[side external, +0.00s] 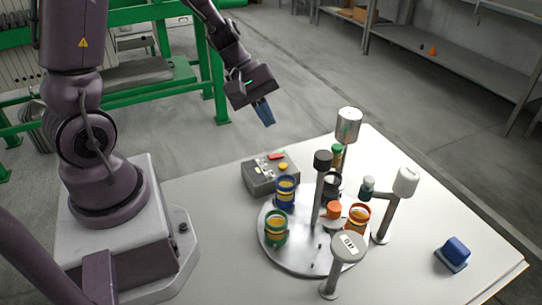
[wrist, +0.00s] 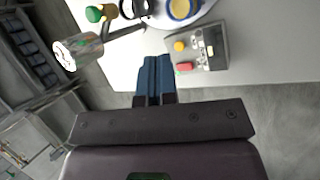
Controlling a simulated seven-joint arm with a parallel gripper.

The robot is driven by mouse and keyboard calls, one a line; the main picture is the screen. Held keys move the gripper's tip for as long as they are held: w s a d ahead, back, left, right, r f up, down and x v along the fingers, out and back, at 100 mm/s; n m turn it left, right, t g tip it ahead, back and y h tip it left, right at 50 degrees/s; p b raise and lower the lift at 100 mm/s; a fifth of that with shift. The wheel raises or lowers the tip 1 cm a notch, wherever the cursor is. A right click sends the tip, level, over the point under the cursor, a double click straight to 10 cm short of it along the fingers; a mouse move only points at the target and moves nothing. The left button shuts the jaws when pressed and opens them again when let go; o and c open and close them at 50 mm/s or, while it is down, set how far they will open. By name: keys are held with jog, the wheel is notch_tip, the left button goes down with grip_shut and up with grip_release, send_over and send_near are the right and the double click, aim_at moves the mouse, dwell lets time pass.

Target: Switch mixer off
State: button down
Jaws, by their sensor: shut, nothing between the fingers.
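The stirred-tank mixer stands on the white table, with a round metal plate (side external: 270,245) carrying several ringed jars around a dark central post (side external: 322,160). A grey control box (side external: 258,178) with a red button (side external: 276,156) and a yellow button (side external: 283,166) sits at the plate's back left. The wrist view also shows the box (wrist: 212,58), the red button (wrist: 184,66) and the yellow button (wrist: 179,46). My gripper (side external: 266,121) has blue fingers, is shut and empty, and hangs in the air above and behind the box. The wrist view shows the closed fingers (wrist: 154,66) left of the box.
Posts with silver (side external: 349,124), white (side external: 406,181) and grey-topped (side external: 349,246) heads stand around the plate. A blue block (side external: 455,252) lies at the table's right. A green frame (side external: 150,88) and shelves (side external: 450,65) stand behind. The air around my gripper is clear.

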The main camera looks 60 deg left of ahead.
aim_at(272, 157)
jog(key=w+a+f+n+t+y, duration=0.1)
jog(key=w+a+f+n+t, duration=0.2)
jog(key=w+a+n, duration=0.2)
jog(key=shift+n, duration=1.2)
jog(key=shift+s+f, duration=0.2)
jog(key=shift+f, duration=1.25)
jog(key=shift+s+f, duration=0.25)
jog(key=shift+f, duration=1.25)
jog(key=shift+s+f, duration=0.2)
jog(key=shift+f, duration=1.25)
jog(key=shift+f, duration=0.15)
jog(key=shift+f, duration=0.25)
jog(key=shift+s+f, duration=0.1)
jog(key=shift+f, duration=0.2)
jog(key=shift+r, duration=0.1)
